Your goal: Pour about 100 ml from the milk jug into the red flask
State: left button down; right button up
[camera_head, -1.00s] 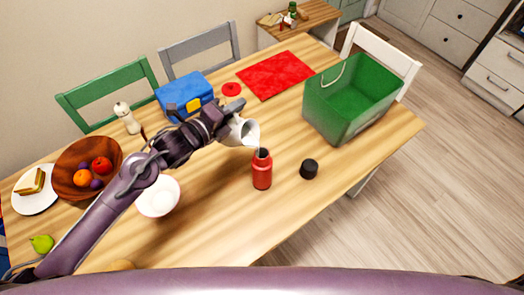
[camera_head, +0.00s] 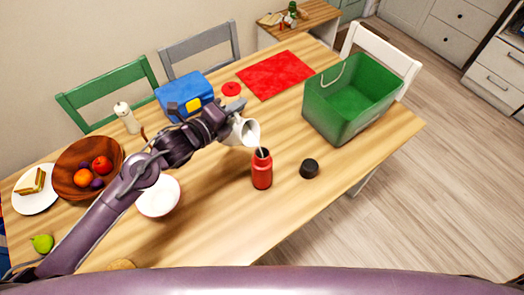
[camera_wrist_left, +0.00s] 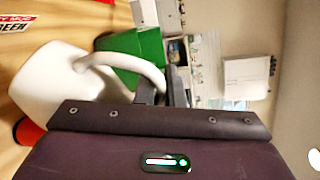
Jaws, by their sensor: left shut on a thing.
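The white milk jug (camera_head: 246,131) is tilted with its mouth toward the right, above and just left of the red flask. A thin pale stream shows between the jug's lip and the flask's mouth. The red flask (camera_head: 262,171) stands upright and uncapped on the table. My left gripper (camera_head: 222,122) is shut on the jug. In the left wrist view the jug (camera_wrist_left: 50,85) lies tipped, with its handle (camera_wrist_left: 125,62) at the fingers; a piece of the red flask (camera_wrist_left: 28,132) shows at the left edge. My right gripper is not in view.
A black cap (camera_head: 309,168) lies right of the flask. A white bowl (camera_head: 158,197) stands under my left arm. The green crate (camera_head: 345,110), blue lunch box (camera_head: 184,94) and red mat (camera_head: 275,75) are farther back. The table front right of the flask is clear.

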pick_arm(q)
jog(key=shift+d+r, duration=0.15)
jog(key=shift+r, duration=0.05)
dwell(0.6)
jog(key=shift+s+d+r+m+y, duration=0.3)
jog(key=shift+s+d+r+m, duration=0.15)
jog(key=shift+m, duration=0.35)
dwell(2.1)
jog(key=shift+d, duration=0.25)
dwell(0.6)
jog(key=shift+w+a+p, duration=0.15)
jog(key=shift+a+p, duration=0.15)
jog(key=shift+a, duration=0.05)
jog(key=a+f+n+b, duration=0.1)
jog(key=w+a+f+n+h+b, duration=0.1)
jog(key=f+n, duration=0.1)
jog(key=w+a+f+n+b, duration=0.1)
jog(key=shift+a+f+h, duration=0.2)
jog(key=shift+h, duration=0.2)
jog(key=shift+w+a+f+n, duration=0.1)
jog(key=shift+w+a+n, duration=0.15)
jog(key=shift+n, duration=0.25)
jog(key=shift+w+a+f+n+b, duration=0.15)
jog(key=shift+a+f+n+b, duration=0.25)
jog(key=shift+f+n+b, duration=0.3)
jog(key=shift+w+a+f, duration=0.2)
jog(key=shift+a+f, duration=0.05)
jog(key=shift+s, duration=0.1)
